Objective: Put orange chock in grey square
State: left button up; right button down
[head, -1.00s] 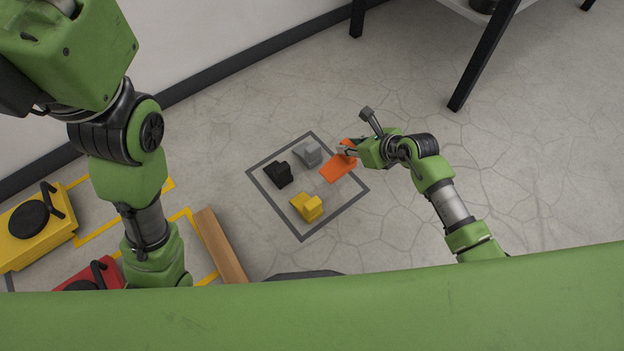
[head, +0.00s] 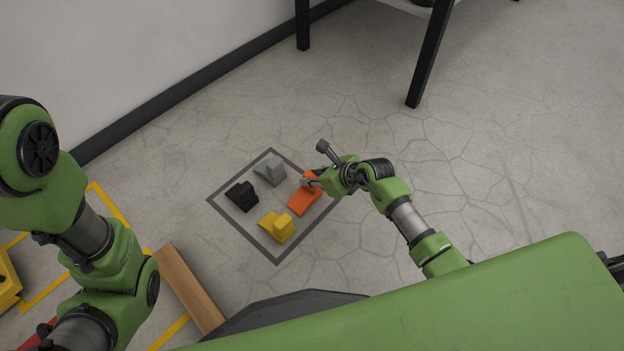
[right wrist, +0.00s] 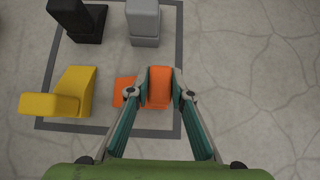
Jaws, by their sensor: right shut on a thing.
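The orange chock (head: 304,203) is inside the grey square outline (head: 242,232) on the floor, near its right side. My right gripper (head: 311,181) is shut on it from the right. In the right wrist view the two fingers (right wrist: 158,93) press on the upright part of the orange chock (right wrist: 158,80), and its flat part shows to the left. The grey outline (right wrist: 180,40) passes just right of the chock there. I cannot tell if the chock fully rests on the floor. My left arm shows at the left, but its gripper is not in view.
A grey chock (head: 271,170), a black chock (head: 242,196) and a yellow chock (head: 277,227) stand inside the square, apart from the orange one. A wooden beam (head: 190,290) lies at lower left. A black-legged table (head: 428,60) stands at the back. The floor right is clear.

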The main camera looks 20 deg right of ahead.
jog(key=shift+w+r, duration=0.1)
jog(key=shift+r, duration=0.15)
jog(key=shift+f, duration=0.1)
jog(key=shift+f, duration=0.15)
jog(key=c, duration=1.8)
grip_release()
